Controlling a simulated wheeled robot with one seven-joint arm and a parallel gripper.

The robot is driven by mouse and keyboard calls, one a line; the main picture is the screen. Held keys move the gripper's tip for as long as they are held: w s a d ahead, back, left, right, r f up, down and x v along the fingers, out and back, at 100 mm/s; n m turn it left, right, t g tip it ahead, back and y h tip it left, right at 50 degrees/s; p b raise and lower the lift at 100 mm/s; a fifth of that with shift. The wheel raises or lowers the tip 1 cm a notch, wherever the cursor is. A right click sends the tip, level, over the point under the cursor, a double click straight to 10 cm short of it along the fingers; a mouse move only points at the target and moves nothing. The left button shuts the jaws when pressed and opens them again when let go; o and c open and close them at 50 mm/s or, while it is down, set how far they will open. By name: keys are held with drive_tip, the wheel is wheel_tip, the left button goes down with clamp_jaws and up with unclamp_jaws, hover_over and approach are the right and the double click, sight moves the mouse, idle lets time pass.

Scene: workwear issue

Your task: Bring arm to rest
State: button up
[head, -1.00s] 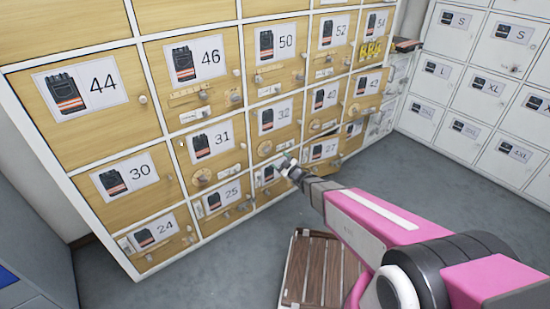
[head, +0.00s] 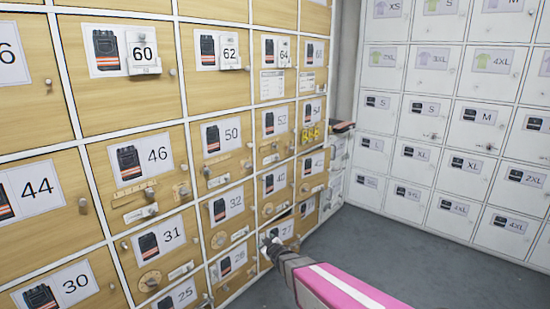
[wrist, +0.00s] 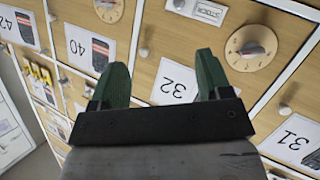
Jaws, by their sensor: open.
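My gripper (head: 268,240) is at the end of my pink arm, low in the head view, in front of the wooden locker wall (head: 95,165). In the wrist view its two green fingers (wrist: 160,82) stand apart with nothing between them. Beyond the fingers are the door labelled 32 (wrist: 178,82) and a door with a round dial (wrist: 250,48), seen upside down. I cannot tell whether the fingertips touch any door.
Small knobs, dials and latches stick out of the wooden doors. White lockers (head: 440,140) with size labels stand along the right wall. Grey floor (head: 370,250) is free to the right of my arm. A door near the gripper looks slightly ajar (head: 283,215).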

drive_tip(key=s+d+r+m+g+h, duration=0.1)
drive_tip(key=s+d+m+g+h, duration=0.25)
drive_tip(key=d, duration=0.55)
drive_tip(key=s+d+r+m+g+h, duration=0.2)
drive_tip(key=s+d+m+h, duration=0.15)
drive_tip(key=d, duration=0.45)
drive_tip(key=s+d+r+m+g, duration=0.1)
drive_tip(key=s+d+g, duration=0.1)
drive_tip(key=s, duration=0.3)
drive_tip(key=s+d+r+m+g+y, duration=0.1)
drive_tip(key=s+d+r+g, duration=0.1)
drive_tip(key=s, duration=0.3)
drive_tip(key=s+d+r+g, duration=0.1)
drive_tip(key=s+d+g, duration=0.1)
drive_tip(key=s, duration=0.3)
drive_tip(key=shift+d+r+m+g, duration=0.15)
drive_tip(key=shift+d+m+g, duration=0.2)
drive_tip(key=shift+g, duration=0.5)
drive_tip(key=shift+a, duration=0.1)
